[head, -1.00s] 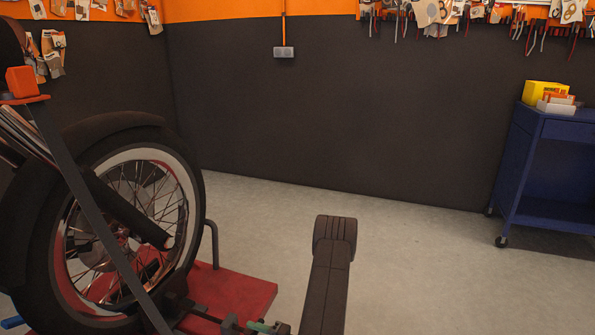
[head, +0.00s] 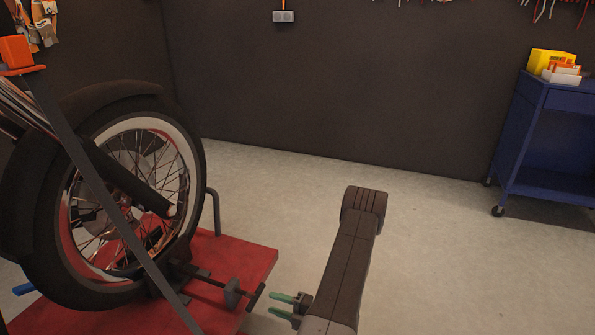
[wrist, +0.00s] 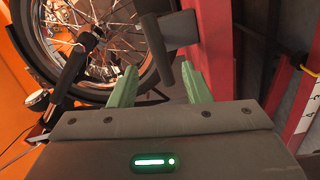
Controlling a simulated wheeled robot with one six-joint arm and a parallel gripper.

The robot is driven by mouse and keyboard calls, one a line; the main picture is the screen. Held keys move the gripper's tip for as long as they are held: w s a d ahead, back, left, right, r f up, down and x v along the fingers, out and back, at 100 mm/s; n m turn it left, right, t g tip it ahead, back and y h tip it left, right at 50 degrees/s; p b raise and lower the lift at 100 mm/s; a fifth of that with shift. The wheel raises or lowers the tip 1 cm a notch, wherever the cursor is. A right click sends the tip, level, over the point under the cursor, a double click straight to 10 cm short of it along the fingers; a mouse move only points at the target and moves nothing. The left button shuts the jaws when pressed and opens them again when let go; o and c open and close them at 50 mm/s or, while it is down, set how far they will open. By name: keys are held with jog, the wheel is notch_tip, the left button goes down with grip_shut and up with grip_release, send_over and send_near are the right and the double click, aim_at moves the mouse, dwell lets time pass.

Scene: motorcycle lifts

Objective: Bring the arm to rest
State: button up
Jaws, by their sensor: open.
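My gripper (head: 284,304) has green fingers. In the head view it is at the lower middle, beside my dark arm link, and its fingers point left toward the red lift. In the wrist view my gripper (wrist: 160,88) shows its two green fingers spread apart with nothing held between them. A dark clamp handle (head: 256,297) on the lift is just left of the fingertips in the head view, with a small gap. In the wrist view a dark bar end (wrist: 170,75) shows between and beyond the fingers; I cannot tell its exact distance.
The motorcycle's front wheel (head: 178,190) stands on the red lift platform (head: 262,258) at the left, with a grey strap across it. A blue cart (head: 515,145) with yellow and white boxes stands at the right. The grey floor (head: 440,265) between is clear.

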aim_at(251, 293)
jog(key=b+x, duration=0.1)
jog(key=x, duration=0.8)
jog(key=shift+a+f, duration=0.1)
jog(key=shift+a, duration=0.05)
jog(key=shift+n+b, duration=0.35)
jog(key=shift+n, duration=0.45)
jog(key=n, duration=0.4)
jog(key=shift+b, duration=0.4)
jog(key=n+b, duration=0.1)
jog(key=n, duration=0.5)
